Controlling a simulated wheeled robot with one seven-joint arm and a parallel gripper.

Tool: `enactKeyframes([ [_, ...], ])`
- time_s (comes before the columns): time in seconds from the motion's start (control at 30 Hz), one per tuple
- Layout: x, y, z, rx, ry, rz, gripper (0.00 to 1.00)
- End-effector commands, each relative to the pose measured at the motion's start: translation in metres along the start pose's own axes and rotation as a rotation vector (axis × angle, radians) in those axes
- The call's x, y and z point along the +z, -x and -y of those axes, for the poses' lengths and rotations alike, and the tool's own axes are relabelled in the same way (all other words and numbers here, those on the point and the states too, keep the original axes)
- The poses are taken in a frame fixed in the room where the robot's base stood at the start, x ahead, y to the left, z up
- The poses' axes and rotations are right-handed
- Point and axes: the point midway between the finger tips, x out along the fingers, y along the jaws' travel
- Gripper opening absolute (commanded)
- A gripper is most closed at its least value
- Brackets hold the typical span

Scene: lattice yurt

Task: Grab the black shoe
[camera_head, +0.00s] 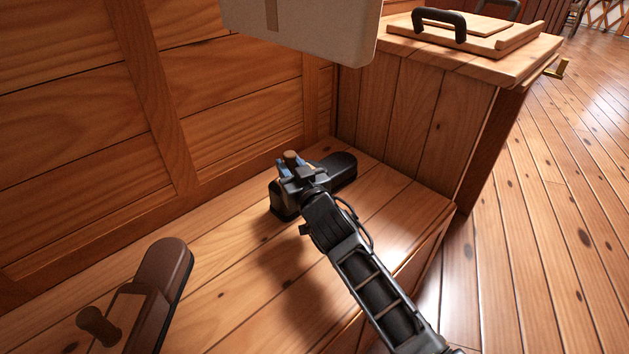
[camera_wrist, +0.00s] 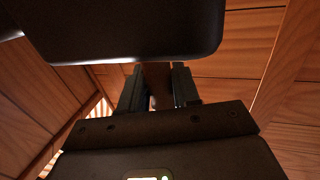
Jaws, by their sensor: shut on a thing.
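The black shoe (camera_head: 342,166) is on the wooden bench near its inner corner, partly hidden under my gripper. My gripper (camera_head: 290,168) is over the shoe, its blue-tipped fingers closed on a brown knob (camera_head: 291,157) that appears to belong to the shoe. In the wrist view my gripper (camera_wrist: 158,88) has the brown knob (camera_wrist: 157,76) between its two fingers. A dark rounded shape fills the top of that view; I cannot tell for sure that it is the shoe. The shoe seems to rest on the bench, though any small gap is hidden.
A brown shoe (camera_head: 165,275) with a similar knob lies on the bench (camera_head: 225,270) at the lower left. A wooden cabinet (camera_head: 420,120) stands behind the black shoe. A pale box-like thing (camera_head: 310,28) overhangs at the top. Open plank floor (camera_head: 540,200) lies right.

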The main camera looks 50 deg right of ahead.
Motion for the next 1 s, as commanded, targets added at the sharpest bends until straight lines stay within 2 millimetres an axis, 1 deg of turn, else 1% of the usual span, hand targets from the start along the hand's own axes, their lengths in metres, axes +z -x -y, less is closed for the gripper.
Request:
enactKeyframes([
  [0.03,0.0000,0.0001,0.0000,0.000,0.000,0.000,0.20],
  [0.23,-0.0001,0.0001,0.0000,0.000,0.000,0.000,0.01],
  [0.27,0.0000,0.0002,0.0000,0.000,0.000,0.000,0.00],
  [0.67,-0.0001,0.0002,0.0000,0.000,0.000,0.000,0.00],
  [1.0,-0.0044,-0.0001,0.0002,0.000,0.001,-0.003,0.00],
])
